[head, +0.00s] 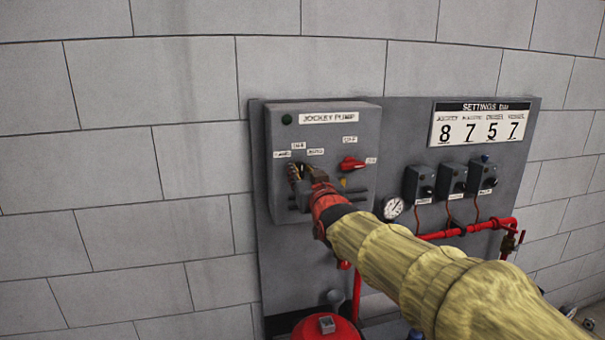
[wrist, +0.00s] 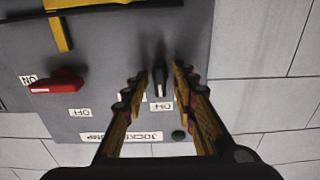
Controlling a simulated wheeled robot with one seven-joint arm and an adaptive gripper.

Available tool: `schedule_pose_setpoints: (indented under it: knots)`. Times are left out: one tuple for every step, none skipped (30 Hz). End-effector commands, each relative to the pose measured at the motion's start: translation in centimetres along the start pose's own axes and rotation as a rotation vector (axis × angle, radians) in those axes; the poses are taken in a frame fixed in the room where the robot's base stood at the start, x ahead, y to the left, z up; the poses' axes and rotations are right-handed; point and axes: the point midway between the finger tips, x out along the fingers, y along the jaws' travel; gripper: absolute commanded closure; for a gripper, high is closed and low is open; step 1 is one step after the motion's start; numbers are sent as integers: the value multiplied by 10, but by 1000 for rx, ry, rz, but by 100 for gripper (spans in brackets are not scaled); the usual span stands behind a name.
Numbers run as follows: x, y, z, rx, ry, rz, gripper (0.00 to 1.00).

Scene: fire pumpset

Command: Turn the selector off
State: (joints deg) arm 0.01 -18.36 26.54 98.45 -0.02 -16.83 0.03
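The grey jockey pump box (head: 325,118) is on the wall panel. Its small black selector knob (wrist: 158,80) shows in the wrist view, which looks upside down. The knob stands lengthwise in line with the OFF label (wrist: 162,106), and a light mark on its lower end faces that label. My gripper (wrist: 160,72) is open, with one finger on each side of the knob and a gap on both sides. In the head view my gripper (head: 306,176) is at the box front, just below the HAND, OFF and AUTO labels, mostly hiding the knob.
A red handle (head: 351,163) sits right of the selector on the same box; it points towards its ON label. Further right are a gauge (head: 393,208), several small switch boxes (head: 451,180) and red piping (head: 470,230). A red vessel (head: 325,329) stands below.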

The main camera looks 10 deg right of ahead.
Motion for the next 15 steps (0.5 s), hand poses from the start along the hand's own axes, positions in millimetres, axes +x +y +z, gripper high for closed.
schedule_pose_setpoints:
  knots:
    - [0,0,0,0,-1,0,70]
    - [0,0,1,0,-1,0,70]
    - [0,0,1,0,-1,0,70]
    - [0,0,1,0,-2,0,70]
    - [0,0,1,0,-2,0,70]
    - [0,0,1,0,-2,0,70]
    - [0,0,1,0,-2,0,70]
    - [0,0,1,0,-2,0,70]
    - [-2,0,1,0,-2,0,70]
    - [-3,0,1,0,-2,0,70]
    - [-4,0,1,0,-1,0,70]
    - [-8,0,0,0,-1,0,70]
    - [-11,0,0,0,-1,0,70]
    - [-14,0,1,0,-1,0,70]
    - [-20,0,0,0,-1,0,70]
